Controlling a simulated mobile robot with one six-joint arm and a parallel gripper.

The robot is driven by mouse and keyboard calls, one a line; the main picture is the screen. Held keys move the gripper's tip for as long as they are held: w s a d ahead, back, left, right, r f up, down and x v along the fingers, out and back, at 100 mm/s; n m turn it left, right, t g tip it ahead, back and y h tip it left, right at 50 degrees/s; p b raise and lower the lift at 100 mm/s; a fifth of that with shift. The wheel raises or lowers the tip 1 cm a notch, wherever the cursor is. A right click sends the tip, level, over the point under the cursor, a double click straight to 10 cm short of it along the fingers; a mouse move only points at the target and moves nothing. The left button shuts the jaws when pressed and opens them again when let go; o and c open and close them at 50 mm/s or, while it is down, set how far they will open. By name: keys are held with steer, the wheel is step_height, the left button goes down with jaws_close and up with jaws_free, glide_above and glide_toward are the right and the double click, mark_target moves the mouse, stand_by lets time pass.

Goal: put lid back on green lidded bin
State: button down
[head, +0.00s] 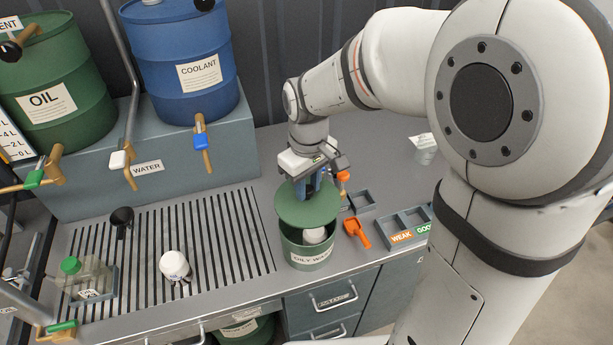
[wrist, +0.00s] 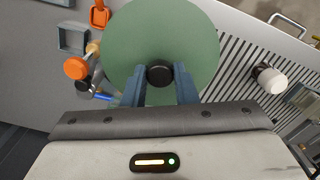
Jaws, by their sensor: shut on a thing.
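The green bin (head: 307,256), with a label that reads as oily waste, stands on the bench near its front edge. A white object (head: 314,235) shows inside its open front. The round green lid (head: 308,205) is above the bin, with a gap at the front; whether its back edge touches the rim I cannot tell. My gripper (head: 307,185) points down over the bin and is shut on the lid's black knob (wrist: 160,75). In the wrist view the lid (wrist: 160,30) fills the upper middle and hides the bin.
A slotted drain grate (head: 170,245) lies left of the bin, with a white jar (head: 174,266) on it. An orange scoop (head: 357,232) and grey trays (head: 405,224) lie to the right. Oil (head: 55,85) and coolant (head: 185,65) drums stand behind.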

mark_target(308, 199)
steer(key=shift+f+b, duration=2.15)
steer(key=shift+f, duration=0.9)
steer(key=shift+s+f, duration=0.1)
steer(key=shift+f, duration=0.05)
steer(key=c, duration=0.6)
jaws_free()
steer(key=shift+r+p, duration=2.45)
steer(key=shift+r, duration=1.1)
